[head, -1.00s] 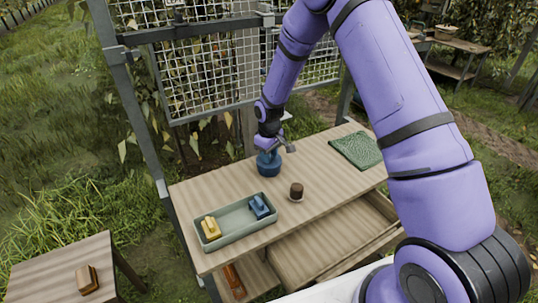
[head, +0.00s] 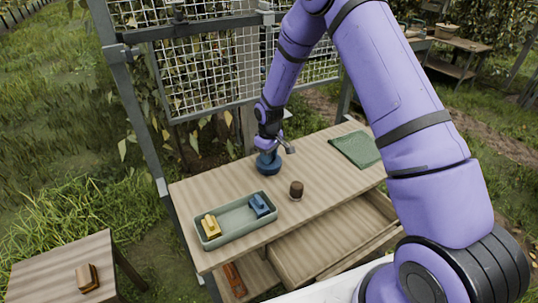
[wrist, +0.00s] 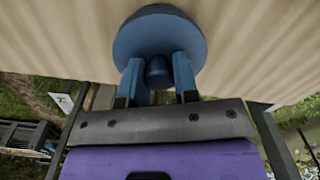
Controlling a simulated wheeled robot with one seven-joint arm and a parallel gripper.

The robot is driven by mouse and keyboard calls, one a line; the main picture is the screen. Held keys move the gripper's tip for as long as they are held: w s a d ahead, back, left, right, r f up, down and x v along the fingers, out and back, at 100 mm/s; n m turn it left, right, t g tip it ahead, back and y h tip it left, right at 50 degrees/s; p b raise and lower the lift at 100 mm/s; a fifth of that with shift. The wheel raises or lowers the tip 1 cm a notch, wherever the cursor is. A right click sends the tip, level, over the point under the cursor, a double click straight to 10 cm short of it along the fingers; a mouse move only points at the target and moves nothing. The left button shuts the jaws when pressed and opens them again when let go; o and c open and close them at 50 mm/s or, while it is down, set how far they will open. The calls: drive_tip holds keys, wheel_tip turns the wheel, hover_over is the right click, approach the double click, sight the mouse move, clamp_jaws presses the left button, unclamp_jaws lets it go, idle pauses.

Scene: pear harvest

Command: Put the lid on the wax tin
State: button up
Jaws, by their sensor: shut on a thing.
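A blue round lid with a knob (wrist: 158,32) fills the top middle of the wrist view. My gripper (wrist: 158,72) has its two blue fingers on either side of the knob, shut on it. Lid and tin look like one blue shape there, so I cannot tell whether the lid is fully seated. The lid hides the tin in the wrist view.
A small dark brown pot (head: 296,190) stands right of the tray. A green cloth (head: 356,150) lies at the right. An open drawer (head: 325,240) juts from the front. A wire grid stands behind.

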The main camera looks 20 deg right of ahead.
drive_tip(key=o, duration=0.6)
drive_tip(key=shift+r, duration=5.5)
